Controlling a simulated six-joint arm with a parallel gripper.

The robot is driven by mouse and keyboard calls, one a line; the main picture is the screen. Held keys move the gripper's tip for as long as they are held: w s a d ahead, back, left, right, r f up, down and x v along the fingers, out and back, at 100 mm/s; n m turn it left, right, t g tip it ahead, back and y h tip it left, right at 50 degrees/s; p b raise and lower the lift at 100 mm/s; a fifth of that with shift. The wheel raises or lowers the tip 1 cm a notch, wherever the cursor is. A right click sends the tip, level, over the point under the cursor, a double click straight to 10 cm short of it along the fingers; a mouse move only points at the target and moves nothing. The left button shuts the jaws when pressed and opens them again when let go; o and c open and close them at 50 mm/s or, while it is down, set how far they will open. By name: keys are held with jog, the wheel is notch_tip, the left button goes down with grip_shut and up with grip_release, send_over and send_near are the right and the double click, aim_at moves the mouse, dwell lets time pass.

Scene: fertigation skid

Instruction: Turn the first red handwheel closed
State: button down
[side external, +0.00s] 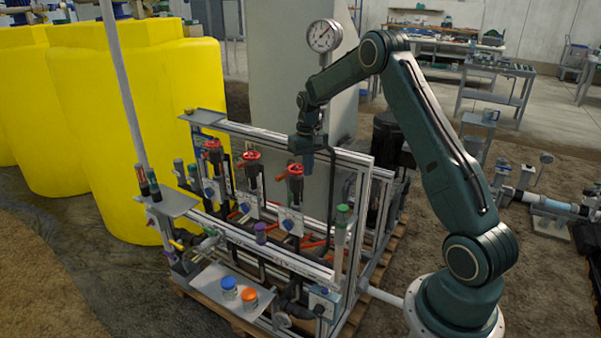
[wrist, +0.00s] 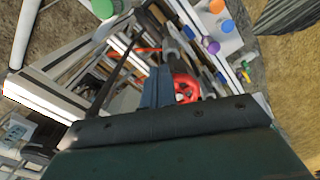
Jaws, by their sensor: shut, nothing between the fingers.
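Three red handwheels stand in a row on the skid's frame in the side view: a left one (side external: 213,145), a middle one (side external: 251,156) and a right one (side external: 295,169). The pictures do not mark which is the first. My gripper (side external: 308,166) points down close beside the right handwheel, on its right side in the side view. In the wrist view, my gripper (wrist: 163,72) is shut and empty, and a red handwheel (wrist: 188,88) shows just right of the fingers, partly hidden by my gripper body. I cannot tell whether the fingers touch it.
Metal rails (side external: 290,141) and a green-capped post (side external: 342,215) stand close around my gripper. A pressure gauge (side external: 323,36) rises behind it. A tray (side external: 213,290) with a blue jar (side external: 229,289) and an orange jar (side external: 250,299) sits in front. Yellow tanks (side external: 150,110) stand left.

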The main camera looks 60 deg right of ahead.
jog(key=shift+w+a, duration=0.25)
jog(key=shift+a, duration=0.3)
jog(key=shift+w+a, duration=0.2)
jog(key=shift+a, duration=0.3)
dwell(0.5)
jog(key=shift+w+a, duration=0.4)
jog(key=shift+w, duration=0.1)
dwell(0.7)
jog(key=shift+a, duration=0.1)
jog(key=shift+s+a, duration=0.2)
jog(key=shift+a, duration=0.05)
dwell(0.3)
notch_tip(320, 180, up, 6)
send_over(297, 170)
jog(key=s+a, duration=0.2)
jog(key=a, duration=0.1)
dwell(0.4)
